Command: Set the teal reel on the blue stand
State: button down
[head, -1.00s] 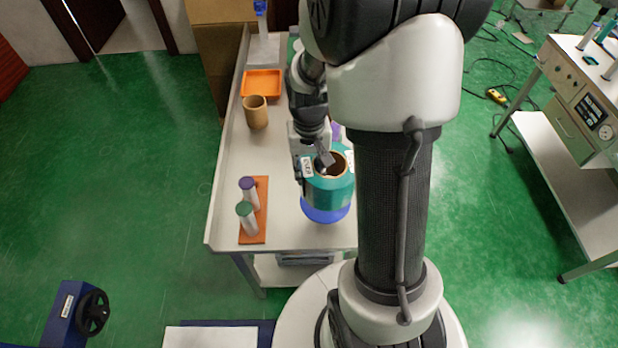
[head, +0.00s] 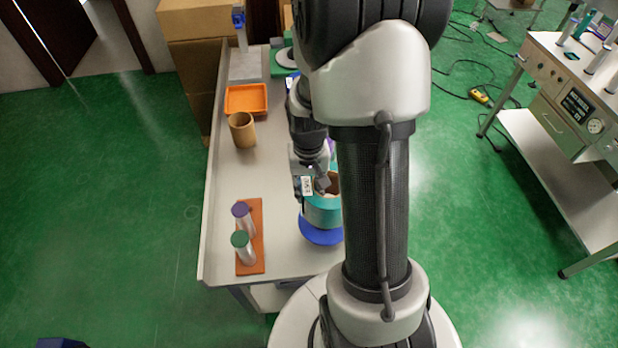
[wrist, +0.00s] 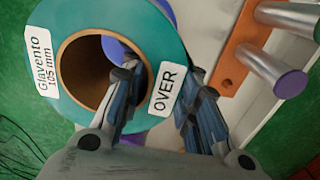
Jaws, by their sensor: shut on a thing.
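The teal reel (head: 322,213) is a thick ring with a brown core and white labels. My gripper (head: 322,184) is shut on its wall. In the wrist view, one finger of my gripper (wrist: 161,72) is inside the core and the other is outside the teal reel (wrist: 112,14). The blue stand (head: 320,235) shows as a round blue base below the reel, near the table's front right. Some blue also shows through the core in the wrist view. I cannot tell whether the reel touches the stand. My arm hides the reel's right side.
An orange board (head: 256,214) with a purple-topped post (head: 245,217) and a green-topped post (head: 243,247) stands left of the reel. A brown cup (head: 242,130) and an orange tray (head: 246,99) are farther back. The table (head: 222,195) is clear between cup and board.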

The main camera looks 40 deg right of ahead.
jog(key=shift+w+f+b, duration=0.15)
jog(key=shift+f+b, duration=1.05)
jog(key=shift+f, duration=2.8)
jog(key=c, duration=1.2)
grip_release()
